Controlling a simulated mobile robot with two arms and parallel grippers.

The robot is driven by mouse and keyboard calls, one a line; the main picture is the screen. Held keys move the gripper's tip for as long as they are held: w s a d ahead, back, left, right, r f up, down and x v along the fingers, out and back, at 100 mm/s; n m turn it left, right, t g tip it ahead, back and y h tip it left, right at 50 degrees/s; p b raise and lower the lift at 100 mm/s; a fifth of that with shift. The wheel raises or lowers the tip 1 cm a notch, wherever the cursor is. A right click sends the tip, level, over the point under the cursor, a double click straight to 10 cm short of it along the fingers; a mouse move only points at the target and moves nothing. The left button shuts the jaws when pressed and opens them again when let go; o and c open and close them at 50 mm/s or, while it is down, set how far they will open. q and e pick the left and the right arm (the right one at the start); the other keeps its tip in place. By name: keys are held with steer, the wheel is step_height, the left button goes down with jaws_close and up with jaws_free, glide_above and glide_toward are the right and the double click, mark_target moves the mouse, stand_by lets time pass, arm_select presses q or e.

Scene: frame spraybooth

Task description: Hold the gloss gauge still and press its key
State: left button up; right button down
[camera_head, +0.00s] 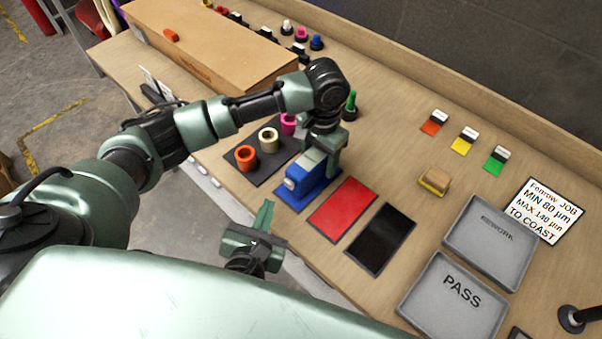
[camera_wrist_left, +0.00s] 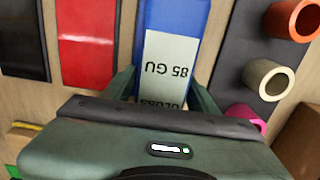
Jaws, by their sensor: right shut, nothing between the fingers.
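My right gripper (camera_head: 262,218) is shut and empty, in front of the table edge, left of and nearer than the gauge.
A red panel (camera_head: 342,209) and a black panel (camera_head: 380,240) lie right of the gauge. A dark mat (camera_head: 262,174) with orange, cream and pink rings lies left. A yellow-and-tan block (camera_head: 434,181), REWORK tray (camera_head: 483,263) and PASS tray (camera_head: 437,318) are further right.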

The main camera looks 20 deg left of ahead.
arm_select(q)
steer(key=shift+o, duration=0.4)
steer(key=shift+w, duration=0.1)
steer(key=shift+r, duration=0.15)
steer(key=shift+r, duration=0.2)
step_height(320, 180, up, 11)
steer(key=shift+r, duration=0.2)
